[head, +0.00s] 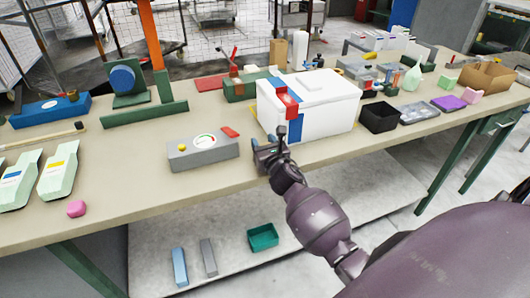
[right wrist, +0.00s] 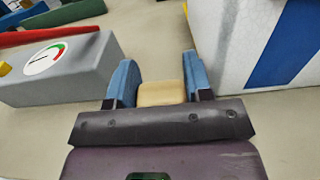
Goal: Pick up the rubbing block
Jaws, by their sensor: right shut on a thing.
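My right gripper (head: 268,156) is over the front edge of the workbench, between the grey gauge box and the white box. In the right wrist view its two blue fingers (right wrist: 161,80) are shut on a small tan block (right wrist: 161,93), which looks like the rubbing block. Only the block's near part shows between the fingers; in the head view I cannot make it out. Whether it touches the bench top is not clear. My left gripper is not in view.
The grey gauge box (head: 203,152) stands just left of my gripper, and the large white box (head: 315,106) just right and behind.

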